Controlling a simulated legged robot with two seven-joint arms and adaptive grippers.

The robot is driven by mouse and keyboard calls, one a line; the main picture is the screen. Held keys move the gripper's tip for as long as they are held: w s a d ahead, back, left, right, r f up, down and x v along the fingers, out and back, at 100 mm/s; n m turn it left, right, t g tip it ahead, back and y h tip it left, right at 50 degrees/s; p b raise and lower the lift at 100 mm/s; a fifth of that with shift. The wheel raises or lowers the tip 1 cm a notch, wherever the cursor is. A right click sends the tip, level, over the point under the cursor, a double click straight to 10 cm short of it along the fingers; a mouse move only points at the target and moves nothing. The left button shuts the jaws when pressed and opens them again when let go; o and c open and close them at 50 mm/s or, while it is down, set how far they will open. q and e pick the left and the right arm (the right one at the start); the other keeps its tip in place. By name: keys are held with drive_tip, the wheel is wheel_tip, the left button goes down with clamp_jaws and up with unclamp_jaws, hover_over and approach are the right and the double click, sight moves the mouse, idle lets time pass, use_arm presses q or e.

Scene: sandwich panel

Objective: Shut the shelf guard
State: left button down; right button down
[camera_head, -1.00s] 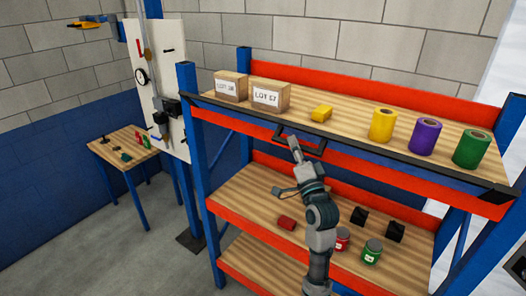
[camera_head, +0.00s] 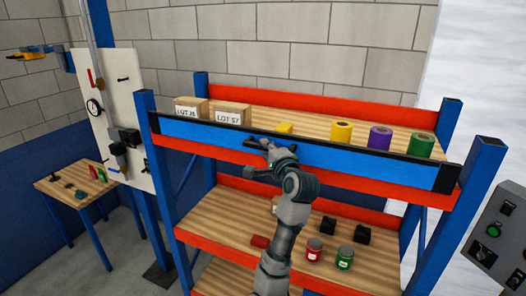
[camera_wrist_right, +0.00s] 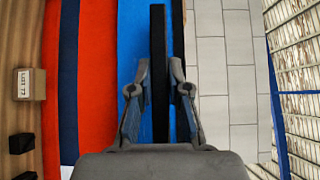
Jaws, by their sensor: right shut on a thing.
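The shelf guard (camera_head: 330,156) is a long blue panel with black ends and a black top edge. It stands along the front of the top shelf, its blue face toward me. My right gripper (camera_head: 264,152) is at the guard's front, left of its middle, at the black handle. In the right wrist view, the fingers of my right gripper (camera_wrist_right: 159,85) are on either side of a black bar (camera_wrist_right: 159,35), with the blue panel behind. The exact finger contact is hard to see. My left gripper is not in view.
Behind the guard stand two boxes (camera_head: 230,114), a yellow block (camera_head: 284,128) and yellow, purple and green rolls (camera_head: 381,138). The lower shelf holds cans (camera_head: 314,249), a red block (camera_head: 260,241) and black pieces. A grey control box (camera_head: 500,240) is at right, a small table (camera_head: 75,180) at left.

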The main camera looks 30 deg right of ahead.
drive_tip(key=shift+d, duration=0.1)
idle(0.4)
drive_tip(key=c, duration=1.2)
unclamp_jaws()
drive_tip(key=shift+o, duration=0.4)
drive_tip(key=shift+d+f, duration=0.1)
drive_tip(key=shift+d, duration=0.2)
drive_tip(key=shift+d, duration=0.1)
drive_tip(key=s+a, duration=0.1)
drive_tip(key=s, duration=1)
drive_tip(key=shift+s+a, duration=0.3)
drive_tip(key=shift+s, duration=0.05)
drive_tip(key=shift+d, duration=0.1)
